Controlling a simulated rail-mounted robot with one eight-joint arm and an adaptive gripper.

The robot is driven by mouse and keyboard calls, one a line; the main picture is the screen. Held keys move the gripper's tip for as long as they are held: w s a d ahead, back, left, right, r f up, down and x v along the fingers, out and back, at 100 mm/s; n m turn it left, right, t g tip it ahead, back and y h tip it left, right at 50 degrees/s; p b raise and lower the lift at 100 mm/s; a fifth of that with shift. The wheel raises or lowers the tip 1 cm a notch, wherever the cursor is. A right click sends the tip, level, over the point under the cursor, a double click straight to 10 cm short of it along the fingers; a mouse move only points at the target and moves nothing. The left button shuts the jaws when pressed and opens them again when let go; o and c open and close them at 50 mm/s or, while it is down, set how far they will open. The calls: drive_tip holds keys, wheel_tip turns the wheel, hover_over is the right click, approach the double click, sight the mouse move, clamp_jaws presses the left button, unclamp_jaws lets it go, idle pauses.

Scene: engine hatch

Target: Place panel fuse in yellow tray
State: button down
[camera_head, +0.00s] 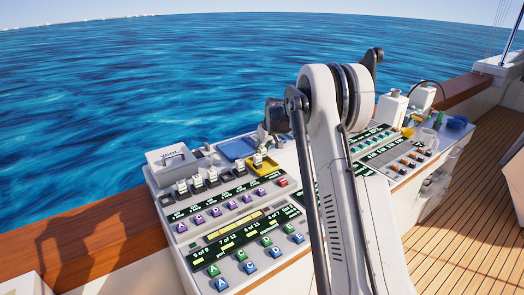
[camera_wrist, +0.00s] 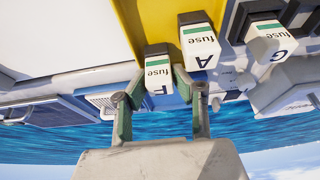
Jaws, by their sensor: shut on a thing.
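My gripper (camera_wrist: 156,84) is shut on a white fuse with a green stripe and the letter F (camera_wrist: 158,72). In the wrist view the fuse sits between the two fingertips, overlapping the edge of the yellow tray (camera_wrist: 140,18). I cannot tell whether its base touches the tray. Another fuse, lettered A (camera_wrist: 197,48), is close on the right and also overlaps the tray's edge. In the head view the yellow tray (camera_head: 268,171) lies near the panel's far side, with my gripper (camera_head: 262,147) above it and white fuse shapes there.
A further fuse (camera_wrist: 268,40) stands to the right in the wrist view. In the head view, several fuses (camera_head: 197,184) stand in a row left of the tray. A blue tray (camera_head: 236,149) lies behind it. A white handled box (camera_head: 172,158) is at the far left.

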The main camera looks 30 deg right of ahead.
drive_tip(key=shift+f, duration=0.25)
drive_tip(key=c, duration=1.4)
unclamp_jaws()
drive_tip(key=shift+c, duration=0.2)
